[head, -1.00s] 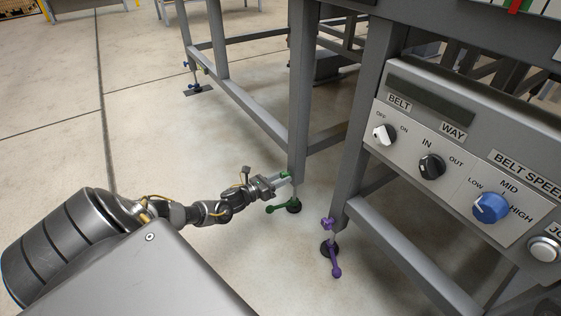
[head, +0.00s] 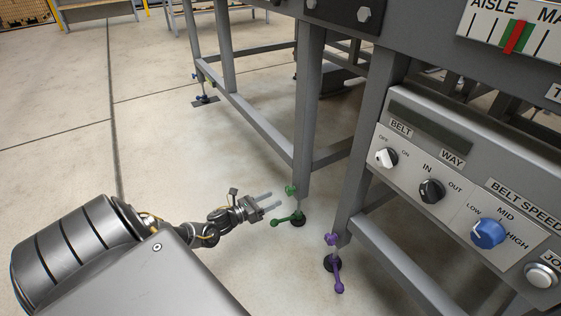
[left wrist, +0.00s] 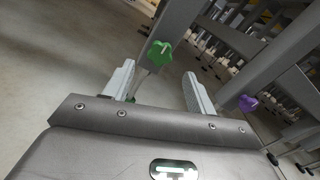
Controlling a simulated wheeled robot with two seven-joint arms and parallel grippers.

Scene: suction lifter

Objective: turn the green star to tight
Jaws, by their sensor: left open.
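The green star (head: 291,190) is a small knob on the leg of the grey frame, just above a green foot lever (head: 288,219). It also shows in the left wrist view (left wrist: 159,53), beyond the fingertips and between them, nearer the left finger. My left gripper (head: 271,201) is open and empty, a short way left of the star and apart from it. In the left wrist view its two fingers (left wrist: 158,80) are spread wide. My right gripper is in neither view.
A purple star (head: 331,239) and purple lever (head: 338,276) are on the nearer leg to the right. A control panel (head: 455,200) with knobs stands at the right. Grey legs and rails rise behind the green star. The floor (head: 190,150) to the left is clear.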

